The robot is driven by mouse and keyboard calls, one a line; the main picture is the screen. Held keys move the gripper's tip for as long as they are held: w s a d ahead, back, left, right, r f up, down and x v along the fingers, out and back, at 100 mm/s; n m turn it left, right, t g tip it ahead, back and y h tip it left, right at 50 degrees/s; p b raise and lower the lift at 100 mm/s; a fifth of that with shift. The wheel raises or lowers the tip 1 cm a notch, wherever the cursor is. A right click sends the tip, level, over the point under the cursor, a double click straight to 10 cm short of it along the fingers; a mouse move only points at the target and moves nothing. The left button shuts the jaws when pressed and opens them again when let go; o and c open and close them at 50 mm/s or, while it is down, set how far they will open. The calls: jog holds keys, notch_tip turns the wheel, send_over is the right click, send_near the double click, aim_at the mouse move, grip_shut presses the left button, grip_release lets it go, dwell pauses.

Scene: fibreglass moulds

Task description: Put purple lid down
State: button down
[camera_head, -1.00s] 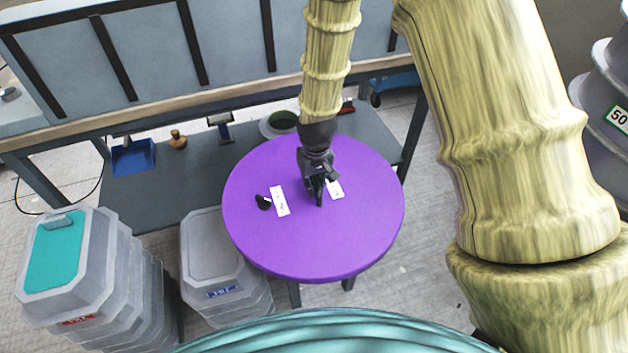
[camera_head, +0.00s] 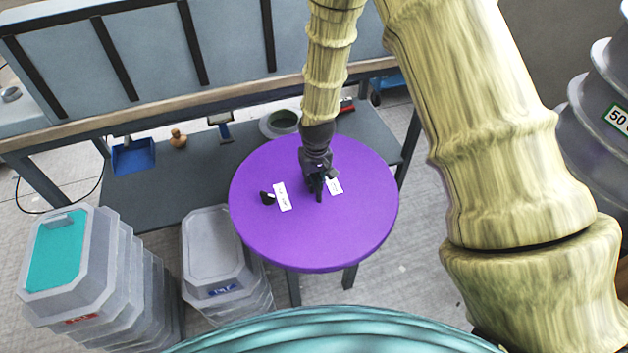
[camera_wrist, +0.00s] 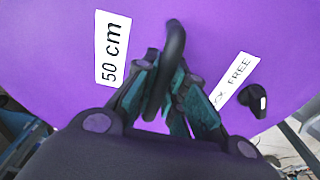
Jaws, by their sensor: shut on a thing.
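A grey bench (camera_head: 150,197) carries a blue dustpan (camera_head: 133,157), a brush (camera_head: 221,126), a wooden knob (camera_head: 178,138) and a round grey ring-like piece (camera_head: 277,124). Stacked grey moulds (camera_head: 75,262) and (camera_head: 215,250) stand at the left. A grey ribbed mould (camera_head: 590,150) stands right.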

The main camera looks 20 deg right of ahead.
jog(key=shift+f, duration=0.6)
jog(key=c, duration=1.5)
grip_release()
